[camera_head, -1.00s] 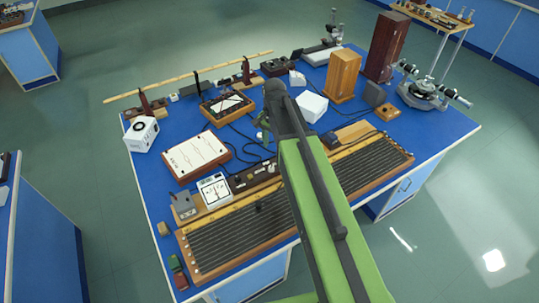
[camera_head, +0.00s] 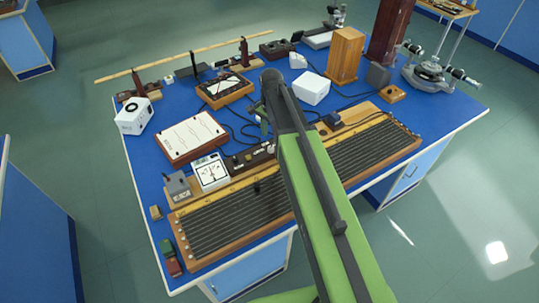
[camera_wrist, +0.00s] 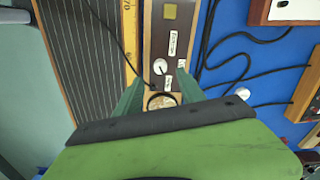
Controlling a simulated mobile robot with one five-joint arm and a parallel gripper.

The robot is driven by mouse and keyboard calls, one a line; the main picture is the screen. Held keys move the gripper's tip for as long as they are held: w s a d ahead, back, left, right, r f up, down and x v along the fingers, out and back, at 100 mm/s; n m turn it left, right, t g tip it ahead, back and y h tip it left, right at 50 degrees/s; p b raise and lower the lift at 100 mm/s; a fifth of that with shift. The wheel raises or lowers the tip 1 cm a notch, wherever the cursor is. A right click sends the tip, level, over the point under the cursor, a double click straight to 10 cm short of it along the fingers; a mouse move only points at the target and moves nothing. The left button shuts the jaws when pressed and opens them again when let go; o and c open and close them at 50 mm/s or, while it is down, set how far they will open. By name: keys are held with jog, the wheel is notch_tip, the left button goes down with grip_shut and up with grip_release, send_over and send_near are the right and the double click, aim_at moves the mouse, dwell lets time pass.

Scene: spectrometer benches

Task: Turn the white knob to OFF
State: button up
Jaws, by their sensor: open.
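The white knob (camera_wrist: 160,67) is small and round and sits on a dark brown panel (camera_wrist: 172,42) with paper labels, in the wrist view. Its pointer direction and the label lettering are too small to read. My gripper (camera_wrist: 160,88) is open, its green fingers pointing toward the panel on either side of it, just short of the knob in the picture. No contact with the knob shows. In the head view the dark panel box (camera_head: 248,158) lies partly behind my arm, and I cannot make out the knob there.
A ribbed wire board (camera_head: 235,212) with a yellow scale lies in front of the box. A white meter (camera_head: 210,173) stands to its left, a white-topped wooden box (camera_head: 191,138) behind. Black cables (camera_wrist: 240,57) run beside the panel. A wooden block (camera_head: 345,55) stands farther back.

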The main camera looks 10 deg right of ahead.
aim_at(271, 148)
notch_tip(271, 148, down, 7)
jog(key=b, duration=0.5)
jog(key=shift+r, duration=0.2)
jog(key=shift+r, duration=0.1)
